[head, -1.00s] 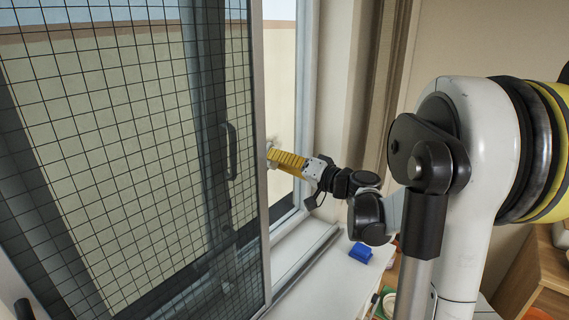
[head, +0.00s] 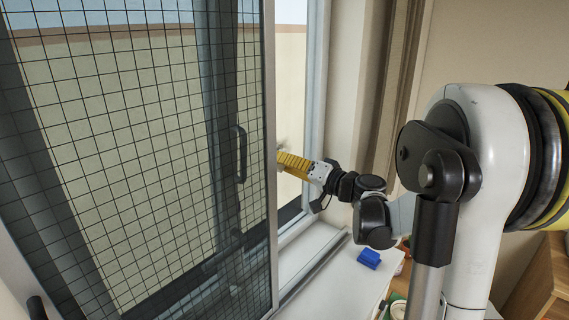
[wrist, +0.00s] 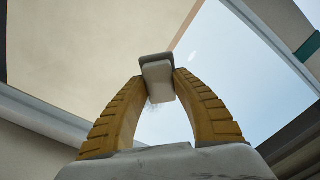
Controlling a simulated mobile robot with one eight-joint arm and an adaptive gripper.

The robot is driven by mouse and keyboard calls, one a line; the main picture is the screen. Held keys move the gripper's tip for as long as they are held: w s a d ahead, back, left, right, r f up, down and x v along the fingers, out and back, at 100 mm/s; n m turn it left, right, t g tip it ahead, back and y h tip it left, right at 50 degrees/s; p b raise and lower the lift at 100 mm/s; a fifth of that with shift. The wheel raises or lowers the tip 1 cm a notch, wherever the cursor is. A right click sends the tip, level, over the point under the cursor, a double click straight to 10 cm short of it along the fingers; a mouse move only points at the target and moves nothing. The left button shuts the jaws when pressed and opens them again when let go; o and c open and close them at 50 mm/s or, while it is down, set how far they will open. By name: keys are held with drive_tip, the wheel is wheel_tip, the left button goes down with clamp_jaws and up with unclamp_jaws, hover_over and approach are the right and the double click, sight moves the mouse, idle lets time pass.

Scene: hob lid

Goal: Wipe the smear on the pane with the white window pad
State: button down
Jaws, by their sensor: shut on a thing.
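My gripper (wrist: 158,78) is shut on the white window pad (wrist: 157,84), which sits between the tips of its two yellow ribbed fingers. In the head view my gripper (head: 281,160) reaches past the edge of the mesh screen to the window opening, and the pad is mostly hidden there. I cannot tell whether the pad touches the pane.
The framed mesh screen (head: 130,130) with a dark handle (head: 240,153) stands close on the left of my gripper. A blue block (head: 369,258) lies on the white sill (head: 335,285) below. A curtain (head: 388,90) hangs at the right.

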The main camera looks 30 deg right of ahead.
sight(292, 145)
drive_tip(key=shift+w+a, duration=0.25)
drive_tip(key=shift+w, duration=0.45)
drive_tip(key=shift+w+d+b, duration=0.25)
drive_tip(key=shift+w+d, duration=0.35)
drive_tip(key=shift+d, duration=1.05)
drive_tip(key=shift+w+d+b, duration=0.2)
drive_tip(key=shift+w+d, duration=0.4)
drive_tip(key=shift+d, duration=1.1)
drive_tip(key=shift+w+d+b, duration=0.25)
drive_tip(key=shift+w+d, duration=0.35)
drive_tip(key=shift+d, duration=1.05)
drive_tip(key=shift+s+a, duration=0.6)
drive_tip(key=shift+a, duration=1.1)
drive_tip(key=shift+s+a, duration=0.65)
drive_tip(key=shift+a, duration=1.05)
drive_tip(key=shift+s+a, duration=0.6)
drive_tip(key=shift+a, duration=1.1)
drive_tip(key=shift+d+r, duration=0.1)
drive_tip(key=shift+r, duration=0.1)
drive_tip(key=shift+w+d+b, duration=0.2)
drive_tip(key=shift+w+d, duration=0.4)
drive_tip(key=shift+d, duration=1.05)
drive_tip(key=shift+w+d+b, duration=0.15)
drive_tip(key=shift+w+d, duration=0.5)
drive_tip(key=shift+d, duration=0.95)
drive_tip(key=shift+w+d+b, duration=0.2)
drive_tip(key=shift+w+d, duration=0.4)
drive_tip(key=shift+d, duration=1.05)
drive_tip(key=shift+a, duration=0.1)
